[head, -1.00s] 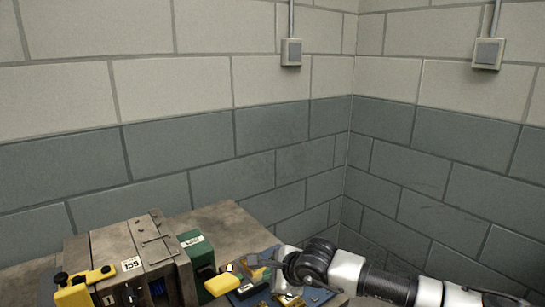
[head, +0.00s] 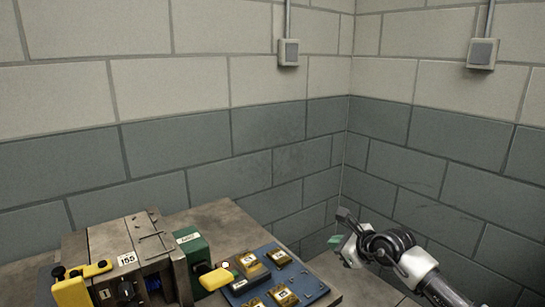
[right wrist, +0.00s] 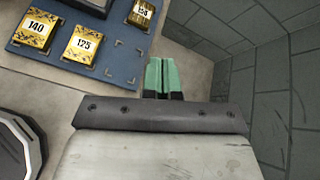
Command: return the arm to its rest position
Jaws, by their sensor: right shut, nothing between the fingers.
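My right gripper (head: 335,241) has green fingertips and is at the lower right in the head view, just right of the blue board. Its green fingers (right wrist: 160,76) are pressed together in the right wrist view, with nothing between them. The right arm (head: 415,265) comes in from the lower right. My left gripper is in neither view.
The blue board (head: 312,289) holds several gold numbered blocks (head: 280,258); bare corner marks (right wrist: 125,58) show on it. Left of it stand a metal mould (head: 110,240) marked 155, a green block (head: 192,249) and yellow handles (head: 217,279). Block walls meet behind.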

